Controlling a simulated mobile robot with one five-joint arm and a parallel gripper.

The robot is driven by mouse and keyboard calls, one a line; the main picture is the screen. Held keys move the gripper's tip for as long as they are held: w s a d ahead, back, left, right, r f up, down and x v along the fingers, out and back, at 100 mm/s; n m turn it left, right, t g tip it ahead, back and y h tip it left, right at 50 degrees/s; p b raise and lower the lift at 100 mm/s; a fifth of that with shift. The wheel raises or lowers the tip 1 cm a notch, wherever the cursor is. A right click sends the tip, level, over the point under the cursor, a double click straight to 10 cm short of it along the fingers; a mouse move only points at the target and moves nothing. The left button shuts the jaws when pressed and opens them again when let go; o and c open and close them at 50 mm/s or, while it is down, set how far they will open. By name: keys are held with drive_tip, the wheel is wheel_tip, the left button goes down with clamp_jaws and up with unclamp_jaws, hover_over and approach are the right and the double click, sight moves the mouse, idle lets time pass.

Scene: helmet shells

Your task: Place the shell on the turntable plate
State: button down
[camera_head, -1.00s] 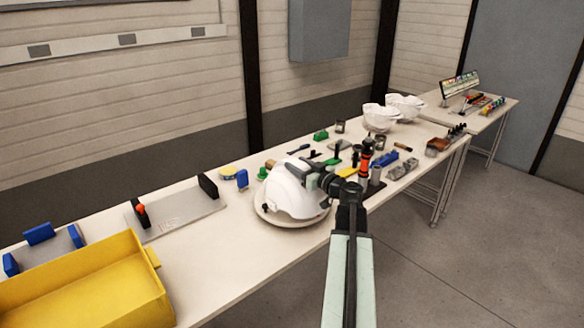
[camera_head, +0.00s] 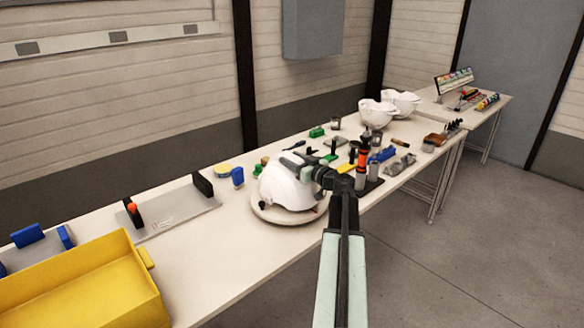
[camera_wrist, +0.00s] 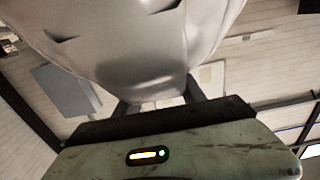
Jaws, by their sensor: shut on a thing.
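The white helmet shell (camera_head: 283,190) is at the round turntable plate (camera_head: 262,212) in the head view, dome up. Its lower edge is over the plate; whether it rests fully on it I cannot tell. My gripper (camera_head: 306,172) is at the shell's upper right side, shut on it. In the wrist view the shell (camera_wrist: 135,40) fills the upper middle, and my gripper's fingers (camera_wrist: 158,103) reach its near edge. The fingertips' contact is partly hidden by the shell.
A yellow bin (camera_head: 85,285) and a grey fixture plate with black blocks (camera_head: 172,212) stand left. Two more white shells (camera_head: 377,112) stand farther back.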

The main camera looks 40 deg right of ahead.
drive_tip(key=shift+f+b, duration=0.4)
drive_tip(key=shift+f, duration=0.45)
drive_tip(key=shift+r, duration=0.1)
drive_tip(key=c, duration=1.1)
unclamp_jaws()
drive_tip(key=shift+f, duration=0.2)
drive_tip(key=o, duration=0.4)
drive_tip(key=shift+r, duration=0.1)
